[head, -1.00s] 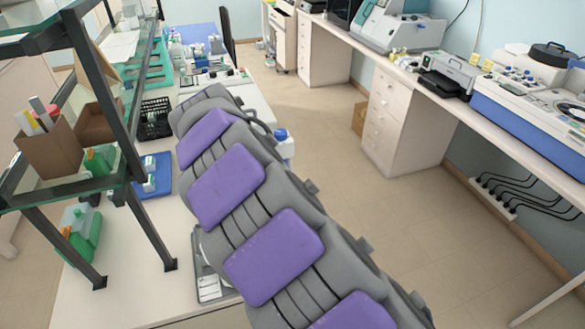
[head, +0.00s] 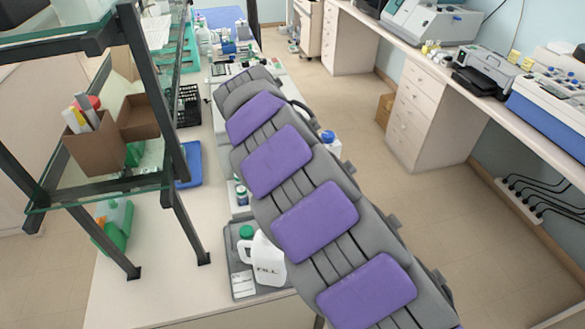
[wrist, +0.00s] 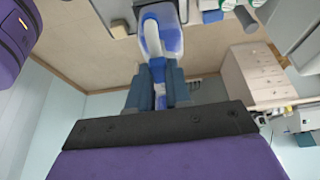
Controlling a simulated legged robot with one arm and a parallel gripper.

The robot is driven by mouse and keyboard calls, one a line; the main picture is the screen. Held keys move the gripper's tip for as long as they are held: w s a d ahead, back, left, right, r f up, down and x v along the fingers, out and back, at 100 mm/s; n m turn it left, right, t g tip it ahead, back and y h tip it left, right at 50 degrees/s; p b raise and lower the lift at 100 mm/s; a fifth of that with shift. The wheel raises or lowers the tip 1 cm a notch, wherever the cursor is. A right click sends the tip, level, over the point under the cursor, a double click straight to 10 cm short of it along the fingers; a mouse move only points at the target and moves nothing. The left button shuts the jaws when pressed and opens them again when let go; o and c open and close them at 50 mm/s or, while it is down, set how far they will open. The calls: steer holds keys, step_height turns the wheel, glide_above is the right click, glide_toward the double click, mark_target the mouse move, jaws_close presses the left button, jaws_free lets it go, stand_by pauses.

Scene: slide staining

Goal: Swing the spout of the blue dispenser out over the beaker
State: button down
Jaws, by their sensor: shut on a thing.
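The blue dispenser (wrist: 168,42) shows at the top middle of the wrist view, with a blue body and a pale curved part. My gripper (wrist: 158,90) is shut on a narrow blue and white piece of it, apparently the spout, between its two dark teal fingers. In the head view a white bottle with a blue top (head: 329,140), probably the dispenser, shows just beyond my arm. My gripper is hidden there behind my own purple and grey arm. I cannot pick out the beaker in either view.
A white jug (head: 268,262) with a green cap stands on a grey tray (head: 243,286) left of my arm. A glass shelf rack (head: 150,90) on dark posts stands at the left. Open floor lies right of the bench, before a drawer cabinet (head: 412,125).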

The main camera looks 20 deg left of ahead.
steer(key=c, duration=1)
jaws_free()
steer(key=shift+c, duration=0.2)
steer(key=p+v, duration=0.7)
steer(key=v, duration=1)
steer(key=shift+a, duration=0.25)
steer(key=shift+r, duration=0.1)
